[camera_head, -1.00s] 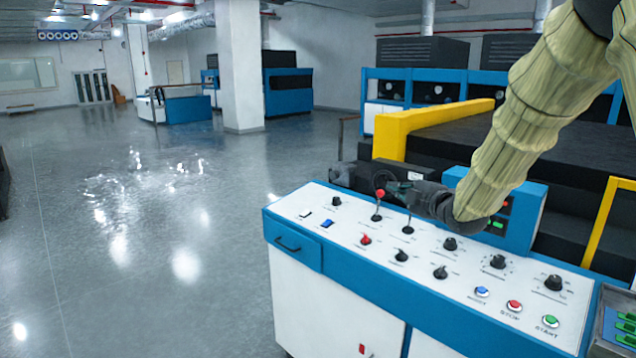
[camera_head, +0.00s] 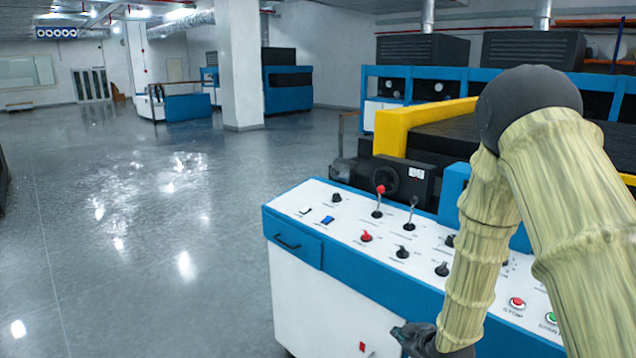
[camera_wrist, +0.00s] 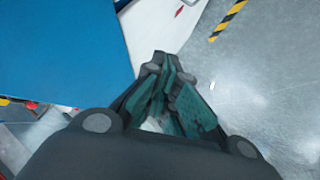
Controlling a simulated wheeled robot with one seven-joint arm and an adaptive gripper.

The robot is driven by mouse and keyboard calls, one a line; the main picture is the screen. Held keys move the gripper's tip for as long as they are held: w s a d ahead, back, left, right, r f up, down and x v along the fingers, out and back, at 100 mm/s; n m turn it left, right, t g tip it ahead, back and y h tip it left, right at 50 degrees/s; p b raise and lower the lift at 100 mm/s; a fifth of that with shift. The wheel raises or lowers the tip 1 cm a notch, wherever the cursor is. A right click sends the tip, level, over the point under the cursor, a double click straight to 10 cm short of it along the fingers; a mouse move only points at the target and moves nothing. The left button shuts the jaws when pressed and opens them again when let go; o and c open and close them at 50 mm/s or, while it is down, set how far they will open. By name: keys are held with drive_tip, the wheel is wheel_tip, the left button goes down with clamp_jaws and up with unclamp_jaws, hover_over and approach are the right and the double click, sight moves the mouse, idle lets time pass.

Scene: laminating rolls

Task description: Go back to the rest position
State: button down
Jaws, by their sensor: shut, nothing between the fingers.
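My gripper (camera_wrist: 168,82) is shut and empty in the wrist view, its dark fingers with green pads drawn together. In the head view my gripper (camera_head: 402,335) shows only in part at the lower edge, in front of the cabinet's white side. My arm is folded, with its elbow high at the right. The control console (camera_head: 375,292) has a white top with knobs, switches and buttons, and a blue rim. My arm hides the right part of its panel.
A red-tipped lever (camera_head: 380,190) and a second lever (camera_head: 413,203) stand up from the panel. A yellow-framed machine (camera_head: 400,128) is behind the console. Open grey floor (camera_head: 130,240) lies to the left. A yellow-black floor stripe (camera_wrist: 229,20) shows in the wrist view.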

drive_tip(key=s+f+m+g+h, duration=0.2)
drive_tip(key=s+f+m+g, duration=0.25)
drive_tip(key=s+f, duration=1.35)
drive_tip(key=s+f+m+g, duration=0.2)
drive_tip(key=s+f, duration=0.1)
drive_tip(key=s, duration=1)
drive_tip(key=s+f+m+g+b, duration=0.1)
drive_tip(key=s+f+m+g, duration=0.2)
drive_tip(key=s, duration=0.9)
drive_tip(key=shift+s+d+f+m+h, duration=0.3)
drive_tip(key=shift+s+f+m+h, duration=0.1)
drive_tip(key=shift+f, duration=0.3)
drive_tip(key=shift+d, duration=0.1)
